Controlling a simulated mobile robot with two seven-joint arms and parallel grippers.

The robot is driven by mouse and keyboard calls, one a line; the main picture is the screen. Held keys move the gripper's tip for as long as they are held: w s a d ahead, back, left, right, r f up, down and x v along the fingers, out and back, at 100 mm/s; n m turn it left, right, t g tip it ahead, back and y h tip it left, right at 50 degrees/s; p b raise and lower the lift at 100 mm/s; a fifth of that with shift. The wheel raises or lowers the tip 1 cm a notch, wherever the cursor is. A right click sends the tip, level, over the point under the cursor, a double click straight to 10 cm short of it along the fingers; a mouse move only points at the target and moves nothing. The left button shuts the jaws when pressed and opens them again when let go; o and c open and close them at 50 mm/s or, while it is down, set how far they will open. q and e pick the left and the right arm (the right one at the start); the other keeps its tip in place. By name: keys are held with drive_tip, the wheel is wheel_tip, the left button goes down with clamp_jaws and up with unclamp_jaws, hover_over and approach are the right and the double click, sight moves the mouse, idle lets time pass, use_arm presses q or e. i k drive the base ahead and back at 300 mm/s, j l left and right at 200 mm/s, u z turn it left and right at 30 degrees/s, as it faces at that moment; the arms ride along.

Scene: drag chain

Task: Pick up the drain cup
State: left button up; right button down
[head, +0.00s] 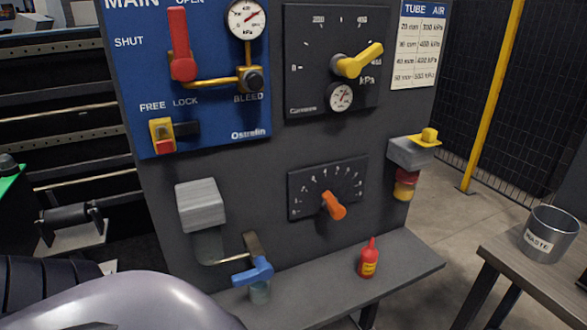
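The drain cup appears to be the small grey-green cup (260,294) on the grey shelf (330,290) at the foot of the panel. It sits directly under a valve with a blue handle (253,271), which hides its top. I cannot tell whether the cup touches the valve. A large smooth link of my arm fills the bottom left, just left of the cup. Neither of my grippers shows in this view.
A red bottle (369,260) stands on the shelf right of the cup. A grey filter block (201,206) with a pipe is above left. A metal waste bin (548,235) stands on a table (530,280) at right. The shelf between cup and bottle is clear.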

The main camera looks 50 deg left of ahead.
sight(259, 292)
drive_tip(key=u, duration=1.75)
drive_tip(key=l+u, duration=0.1)
drive_tip(key=l, duration=0.9)
drive_tip(key=l+u, duration=0.1)
drive_tip(key=l, duration=0.85)
drive_tip(key=i+j, duration=0.1)
drive_tip(key=i, duration=0.3)
